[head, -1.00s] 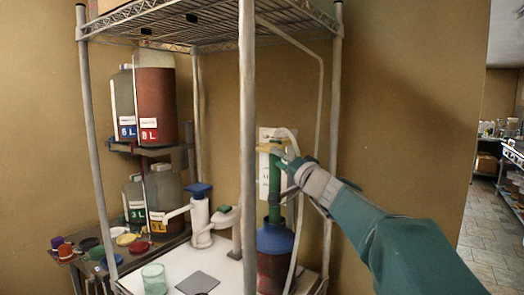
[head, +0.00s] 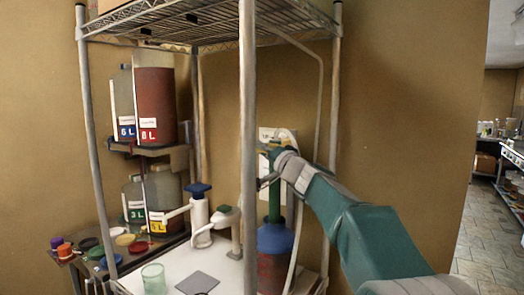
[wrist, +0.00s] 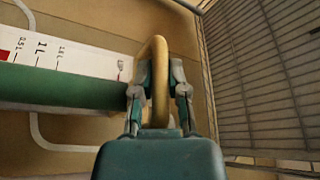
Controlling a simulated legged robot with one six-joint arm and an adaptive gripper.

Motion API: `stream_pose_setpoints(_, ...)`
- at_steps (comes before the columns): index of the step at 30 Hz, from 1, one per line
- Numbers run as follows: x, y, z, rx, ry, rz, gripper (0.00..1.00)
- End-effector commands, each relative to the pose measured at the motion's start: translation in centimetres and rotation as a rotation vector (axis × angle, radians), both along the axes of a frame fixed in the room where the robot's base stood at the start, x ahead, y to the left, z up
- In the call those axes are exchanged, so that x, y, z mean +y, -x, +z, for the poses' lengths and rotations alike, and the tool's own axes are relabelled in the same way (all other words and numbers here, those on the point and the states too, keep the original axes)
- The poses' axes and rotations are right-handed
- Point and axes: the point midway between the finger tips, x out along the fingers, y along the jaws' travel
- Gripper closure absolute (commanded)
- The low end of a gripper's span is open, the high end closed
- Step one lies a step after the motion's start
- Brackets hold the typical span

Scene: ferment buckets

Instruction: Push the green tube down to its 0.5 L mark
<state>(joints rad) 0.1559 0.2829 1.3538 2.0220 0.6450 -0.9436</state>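The green tube (head: 274,206) stands upright in the blue-topped bucket (head: 275,238). In the wrist view the green tube (wrist: 60,85) lies sideways along a white scale (wrist: 80,52) with marks reading 0.5 L and 1 L; a red patch shows near the 0.5 L mark. The yellow handle (wrist: 159,60) is at the tube's top end, beyond the marks. My gripper (wrist: 160,85) has one finger on each side of the handle and looks closed on it; firm contact is hard to see. In the head view my gripper (head: 270,170) covers the tube's top.
A rack post (head: 248,150) stands just left of the tube. A clear green cup (head: 153,278) is at the front. Labelled buckets (head: 155,105) are at the left.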

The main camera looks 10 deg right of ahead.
Motion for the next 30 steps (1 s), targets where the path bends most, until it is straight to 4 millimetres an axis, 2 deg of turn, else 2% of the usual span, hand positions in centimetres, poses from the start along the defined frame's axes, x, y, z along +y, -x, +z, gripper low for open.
stream_pose_setpoints(5,0.2,-0.1,-0.5,0.005,0.001,0.003,1.0)
stream_pose_setpoints(8,0.2,-0.1,-1.5,0.008,0.0,0.004,1.0)
stream_pose_setpoints(11,0.3,-0.1,-3.2,0.01,-0.001,0.005,1.0)
stream_pose_setpoints(24,0.6,-0.1,-13.7,0.008,0.002,0.007,1.0)
stream_pose_setpoints(30,0.7,-0.1,-16.3,0.004,0.003,0.009,1.0)
